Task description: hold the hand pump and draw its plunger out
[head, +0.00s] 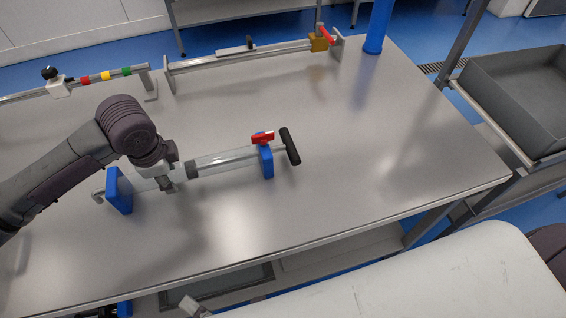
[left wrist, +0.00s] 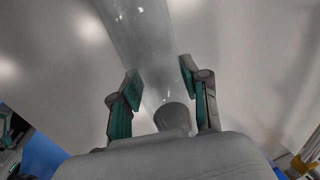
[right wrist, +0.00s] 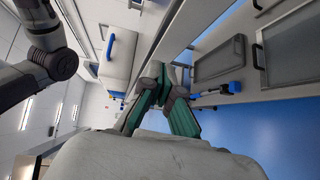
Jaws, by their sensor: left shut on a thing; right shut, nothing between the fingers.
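The hand pump lies across the steel table, its clear barrel (head: 226,159) held between two blue blocks, a left one (head: 119,190) and a right one (head: 266,162). A dark piston (head: 192,170) shows inside the barrel. The plunger's black T-handle (head: 290,146) stands a short way beyond the right block, with a little rod showing. A red piece (head: 263,138) sits atop that block. My left gripper (head: 167,181) is shut around the barrel's left part; the left wrist view shows the barrel (left wrist: 140,40) between its fingers. My right gripper (right wrist: 161,75) is shut and empty, away from the pump.
A rail with a red lever (head: 326,36) and a rod with coloured bands (head: 104,76) lie along the table's back. A blue post (head: 377,28) stands at the back right. A grey tub (head: 520,95) is at the right. The table right of the handle is clear.

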